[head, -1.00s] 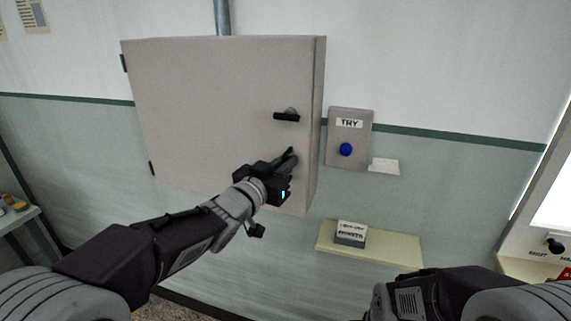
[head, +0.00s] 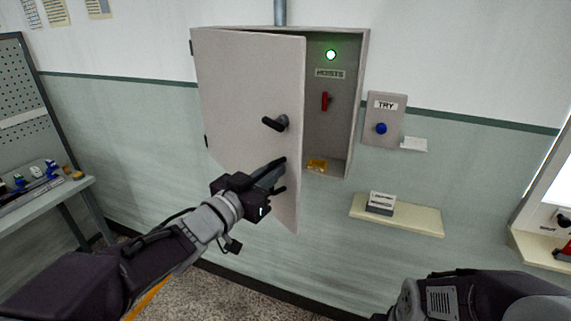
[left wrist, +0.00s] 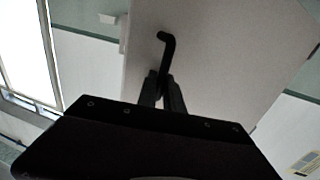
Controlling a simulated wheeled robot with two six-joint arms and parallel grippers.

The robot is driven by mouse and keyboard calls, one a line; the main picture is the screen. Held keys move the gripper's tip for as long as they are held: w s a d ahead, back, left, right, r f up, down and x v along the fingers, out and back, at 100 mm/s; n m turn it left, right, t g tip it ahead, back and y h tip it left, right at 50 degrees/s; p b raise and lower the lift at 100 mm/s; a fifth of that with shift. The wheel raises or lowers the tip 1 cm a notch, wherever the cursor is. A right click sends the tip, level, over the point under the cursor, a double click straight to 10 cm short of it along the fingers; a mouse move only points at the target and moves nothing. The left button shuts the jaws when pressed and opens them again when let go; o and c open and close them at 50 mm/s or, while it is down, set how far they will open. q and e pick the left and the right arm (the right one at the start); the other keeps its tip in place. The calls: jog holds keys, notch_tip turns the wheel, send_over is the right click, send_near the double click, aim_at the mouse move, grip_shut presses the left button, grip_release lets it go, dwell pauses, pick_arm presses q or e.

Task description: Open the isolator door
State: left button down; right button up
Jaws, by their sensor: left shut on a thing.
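The isolator door (head: 240,90) is a grey panel hinged at its left side on a wall cabinet (head: 355,70). It stands partly open, swung toward me. A black lever (head: 272,123) on it points left. My left gripper (head: 275,176) is shut on a black pull handle (head: 279,190) below the lever. In the left wrist view, the handle's bent end (left wrist: 167,42) sticks out past my fingertips (left wrist: 162,88). Inside the cabinet are a lit green lamp (head: 330,55), a HOISTS label (head: 329,73), a red switch (head: 325,101) and a yellow item (head: 317,165). My right gripper is out of view.
A TRY box (head: 384,120) with a blue button is on the wall right of the cabinet. Below it, a shelf (head: 415,218) holds a small labelled box (head: 380,203). A bench (head: 75,192) with small items stands at the left.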

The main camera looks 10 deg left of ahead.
pick_arm(q)
jog(key=shift+s+a+r, duration=0.1)
jog(key=shift+a, duration=0.05)
jog(key=c, duration=1.5)
grip_release()
